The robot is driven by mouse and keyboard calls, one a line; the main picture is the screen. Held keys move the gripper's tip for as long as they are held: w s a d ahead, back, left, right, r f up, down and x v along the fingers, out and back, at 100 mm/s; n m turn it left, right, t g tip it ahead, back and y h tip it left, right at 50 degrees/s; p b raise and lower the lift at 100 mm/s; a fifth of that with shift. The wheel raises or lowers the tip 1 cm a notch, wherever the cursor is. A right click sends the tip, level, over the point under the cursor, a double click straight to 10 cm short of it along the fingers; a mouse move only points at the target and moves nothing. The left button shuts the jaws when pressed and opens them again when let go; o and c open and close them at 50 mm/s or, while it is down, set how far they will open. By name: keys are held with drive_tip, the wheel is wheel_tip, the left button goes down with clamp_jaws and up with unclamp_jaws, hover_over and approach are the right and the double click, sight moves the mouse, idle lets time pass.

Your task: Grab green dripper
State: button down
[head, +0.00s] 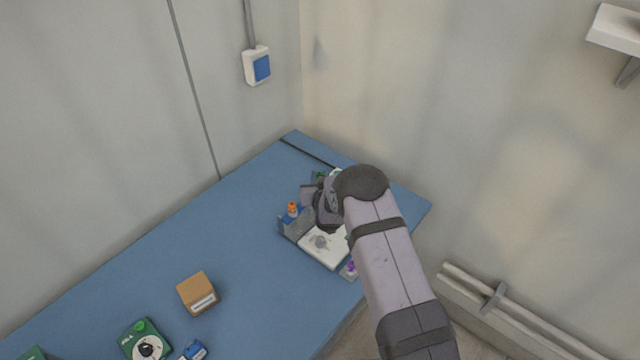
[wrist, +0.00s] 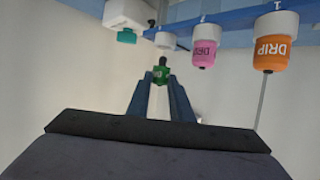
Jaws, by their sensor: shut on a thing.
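The green dripper (wrist: 161,74) shows in the wrist view between the fingertips of my gripper (wrist: 160,84), with a dark tip. My gripper is shut on it. In the head view my gripper (head: 325,203) is over the far right part of the blue table, and my arm hides much of that spot. A small green patch (head: 319,176) shows just behind it; I cannot tell if this is the dripper. An orange dripper (wrist: 271,52) and a pink dripper (wrist: 205,48) hang apart from my fingers in the wrist view. The orange one (head: 292,208) also shows in the head view.
A white scale-like device (head: 325,246) and a grey block (head: 296,224) are close to my gripper. A cardboard box (head: 198,293), a green device (head: 145,341) and a blue item (head: 193,350) sit nearer. The blue table (head: 230,235) is clear between. Walls stand behind.

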wheel_tip(320, 180, up, 7)
drive_tip(key=b, duration=0.2)
drive_tip(key=shift+b, duration=0.4)
